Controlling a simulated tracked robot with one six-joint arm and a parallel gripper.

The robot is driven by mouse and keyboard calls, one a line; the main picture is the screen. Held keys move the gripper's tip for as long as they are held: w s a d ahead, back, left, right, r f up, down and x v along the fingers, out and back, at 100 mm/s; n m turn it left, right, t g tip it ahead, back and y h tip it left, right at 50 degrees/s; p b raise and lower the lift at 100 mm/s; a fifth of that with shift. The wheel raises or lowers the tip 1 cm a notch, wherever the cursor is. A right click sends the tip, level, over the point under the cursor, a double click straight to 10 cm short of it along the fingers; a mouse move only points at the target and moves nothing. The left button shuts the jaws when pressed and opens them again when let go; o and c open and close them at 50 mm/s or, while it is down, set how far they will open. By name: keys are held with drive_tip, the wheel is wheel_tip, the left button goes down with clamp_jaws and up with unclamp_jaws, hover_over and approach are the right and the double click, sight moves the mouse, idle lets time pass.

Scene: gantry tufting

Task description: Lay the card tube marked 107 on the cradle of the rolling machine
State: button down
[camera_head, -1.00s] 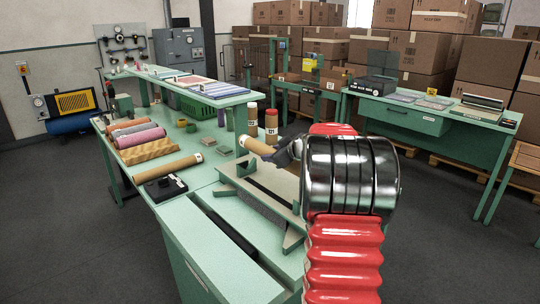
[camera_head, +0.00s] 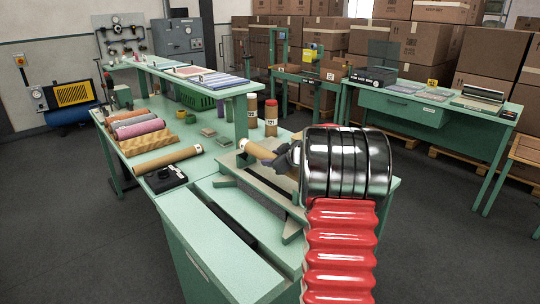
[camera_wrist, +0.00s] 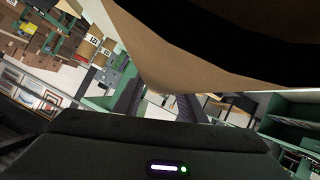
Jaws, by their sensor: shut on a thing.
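My gripper (camera_head: 283,157) is shut on a brown card tube (camera_head: 259,151) with a white label at its far end. The label's number is too small to read. The tube also fills the upper part of the wrist view (camera_wrist: 190,65). The rolling machine (camera_head: 226,181), a pale green frame with a long slot and splayed feet, stands on the bench below and around the gripper. The tube appears over its far part. My arm hides the machine's right side, so I cannot tell whether the tube touches the cradle.
Another labelled card tube (camera_head: 168,160) lies left of the machine, beside a black device (camera_head: 165,178). Two tubes, one marked 121 (camera_head: 271,117), stand upright behind the machine. Coloured rolls (camera_head: 140,131) lie farther left. A raised shelf (camera_head: 240,88) overhangs the bench behind.

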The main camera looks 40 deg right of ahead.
sight(292, 170)
drive_tip(key=shift+f, duration=1.7)
drive_tip(key=c, duration=1)
unclamp_jaws()
drive_tip(key=shift+c, duration=0.2)
drive_tip(key=v, duration=1.3)
drive_tip(key=shift+s+a+r, duration=0.1)
drive_tip(key=shift+s, duration=0.3)
